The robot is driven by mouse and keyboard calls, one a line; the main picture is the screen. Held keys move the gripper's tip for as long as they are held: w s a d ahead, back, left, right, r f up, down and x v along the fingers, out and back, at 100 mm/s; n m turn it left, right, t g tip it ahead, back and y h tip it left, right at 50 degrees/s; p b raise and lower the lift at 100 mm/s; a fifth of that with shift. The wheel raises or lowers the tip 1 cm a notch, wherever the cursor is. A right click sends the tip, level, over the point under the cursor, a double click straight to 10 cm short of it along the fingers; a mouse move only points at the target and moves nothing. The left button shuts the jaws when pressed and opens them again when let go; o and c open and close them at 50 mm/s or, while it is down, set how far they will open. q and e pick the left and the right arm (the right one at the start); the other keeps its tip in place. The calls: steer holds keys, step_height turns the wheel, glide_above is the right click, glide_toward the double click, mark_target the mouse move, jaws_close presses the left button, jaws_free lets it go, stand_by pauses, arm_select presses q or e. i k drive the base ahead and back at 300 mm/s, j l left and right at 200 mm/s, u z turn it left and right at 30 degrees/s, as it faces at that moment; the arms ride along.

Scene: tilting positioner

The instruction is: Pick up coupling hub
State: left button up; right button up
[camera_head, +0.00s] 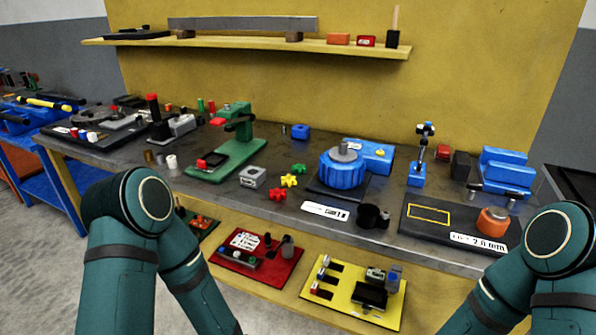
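No part is clearly marked as the coupling hub. A grey round part (344,152) with a raised middle sits on top of the blue ribbed positioner (342,172) and may be the hub. Star-shaped coupling inserts in yellow (289,181), red (277,195) and green (299,168) lie on the bench left of the positioner. A grey block (252,177) with a round opening lies further left. Both of my teal arms show at the lower edge, one left and one right. Both grippers are outside the picture, so their states are hidden.
A green press (236,140) stands left on the grey bench (240,212). A black ring-shaped holder (372,216) sits at the front edge. A dark plate (428,234) with an orange-topped part (493,221) lies right. Red (258,272) and yellow (336,304) trays lie below.

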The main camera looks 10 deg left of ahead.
mark_target(368, 217)
steer(key=i+j, duration=0.25)
steer(key=i+j+z, duration=0.2)
steer(key=z, duration=0.2)
steer(key=i+j+z, duration=0.25)
steer(key=z, duration=0.15)
